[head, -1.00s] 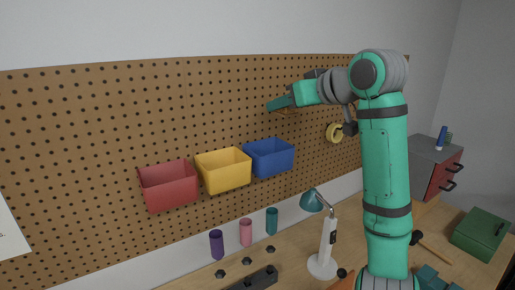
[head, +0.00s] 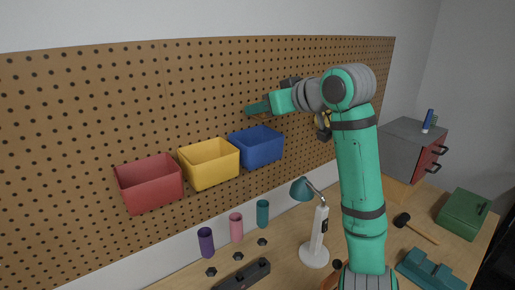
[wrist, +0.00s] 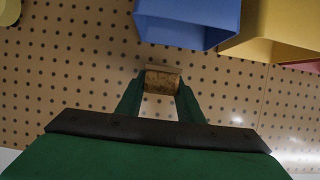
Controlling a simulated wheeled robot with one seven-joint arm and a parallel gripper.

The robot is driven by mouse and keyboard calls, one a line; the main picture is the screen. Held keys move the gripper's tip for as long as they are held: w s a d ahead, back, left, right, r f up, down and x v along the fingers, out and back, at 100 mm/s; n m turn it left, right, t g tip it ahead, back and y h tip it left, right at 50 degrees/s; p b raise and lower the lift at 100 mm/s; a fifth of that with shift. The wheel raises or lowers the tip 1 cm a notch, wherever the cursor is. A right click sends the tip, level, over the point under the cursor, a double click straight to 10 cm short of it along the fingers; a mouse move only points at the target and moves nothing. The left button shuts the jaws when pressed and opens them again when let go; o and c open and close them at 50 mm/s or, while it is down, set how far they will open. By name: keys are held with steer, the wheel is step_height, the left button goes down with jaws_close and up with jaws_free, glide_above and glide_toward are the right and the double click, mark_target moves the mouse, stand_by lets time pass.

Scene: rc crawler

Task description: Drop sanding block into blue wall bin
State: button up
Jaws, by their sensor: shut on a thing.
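The sanding block (wrist: 162,80) is a small brown block with a paler top edge. My gripper (wrist: 160,92) is shut on it in the wrist view, with one green finger on each side. In the head view my gripper (head: 256,108) is above the blue wall bin (head: 258,150), near the pegboard; the block cannot be made out there. The blue bin is open-topped and fixed to the pegboard, to the right of the yellow bin. It also shows at the top of the wrist view (wrist: 190,22), apart from the block.
A yellow bin (head: 212,170) and a red bin (head: 150,188) hang left of the blue one on the pegboard (head: 75,130). A lamp (head: 314,240), several cups and a dark tool (head: 242,275) stand on the bench below. A grey cabinet (head: 398,150) stands at right.

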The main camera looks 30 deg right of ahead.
steer(key=shift+f, duration=0.25)
steer(key=o, duration=1.1)
steer(key=v, duration=1.1)
steer(key=shift+f, duration=0.15)
